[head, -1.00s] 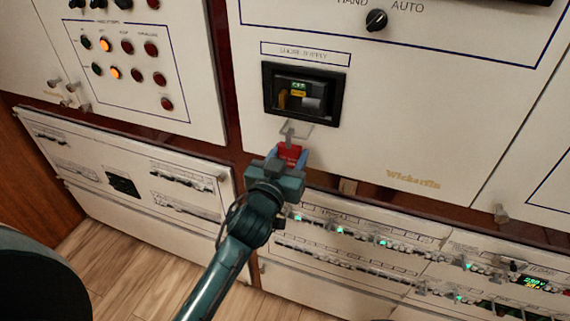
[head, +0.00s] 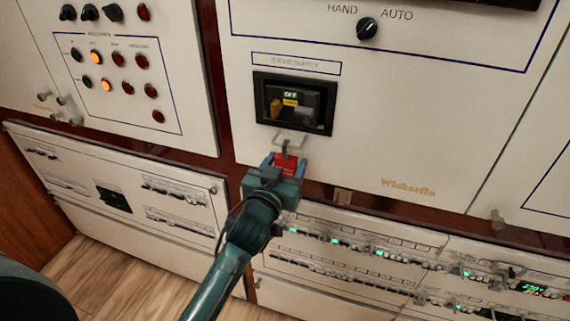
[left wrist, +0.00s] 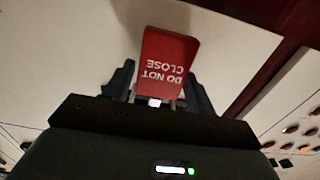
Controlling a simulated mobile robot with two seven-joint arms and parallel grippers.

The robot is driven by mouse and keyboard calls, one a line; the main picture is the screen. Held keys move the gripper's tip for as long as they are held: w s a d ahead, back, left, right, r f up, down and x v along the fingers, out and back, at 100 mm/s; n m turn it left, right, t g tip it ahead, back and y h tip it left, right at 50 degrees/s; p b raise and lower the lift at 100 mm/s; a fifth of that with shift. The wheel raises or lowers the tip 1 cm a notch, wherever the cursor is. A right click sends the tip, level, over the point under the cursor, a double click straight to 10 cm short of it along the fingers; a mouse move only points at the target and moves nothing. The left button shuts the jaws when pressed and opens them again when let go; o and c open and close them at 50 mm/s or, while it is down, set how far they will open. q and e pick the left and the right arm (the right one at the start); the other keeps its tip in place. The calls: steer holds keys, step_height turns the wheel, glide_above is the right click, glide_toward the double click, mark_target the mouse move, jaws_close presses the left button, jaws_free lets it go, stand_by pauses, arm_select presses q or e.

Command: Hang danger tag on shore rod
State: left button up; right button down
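The red danger tag (head: 285,162) is between the fingers of my left gripper (head: 284,168), just below the shore supply breaker window (head: 292,103). In the left wrist view the tag (left wrist: 168,52) reads DO NOT CLOSE, upside down, with my left gripper (left wrist: 165,90) shut on its lower end. A pale grey bracket-like piece (head: 289,139) shows between the tag's top and the window. I cannot tell whether it is the shore rod or the tag's loop, or whether tag and rod touch. The breaker reads OFF. My right gripper is not in view.
A HAND/AUTO knob (head: 368,28) sits above the breaker. A panel with several lamps (head: 95,57) is at left. Rows of small breakers (head: 380,254) run along the lower right. Wooden floor (head: 125,285) shows at lower left.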

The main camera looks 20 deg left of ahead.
arm_select(q)
steer(key=shift+o, duration=1.3)
steer(key=shift+s, duration=0.1)
steer(key=shift+s+f, duration=0.1)
steer(key=shift+s, duration=0.2)
steer(key=s+b, duration=0.2)
steer(key=s, duration=1)
steer(key=s+f+m+g+h, duration=0.1)
steer(key=s+f+g, duration=0.1)
steer(key=s+f, duration=0.2)
steer(key=s+d+f+g+h+p, duration=0.1)
steer(key=s+f+g, duration=0.2)
steer(key=f, duration=0.7)
steer(key=s+f+m+g+p, duration=0.1)
steer(key=s+f+g, duration=0.1)
steer(key=s+f, duration=0.3)
step_height(320, 180, down, 2)
steer(key=shift+s+d+f+m+h, duration=0.1)
steer(key=shift+s+d+m+h, duration=0.2)
steer(key=shift+d+h, duration=0.1)
steer(key=shift+w, duration=0.1)
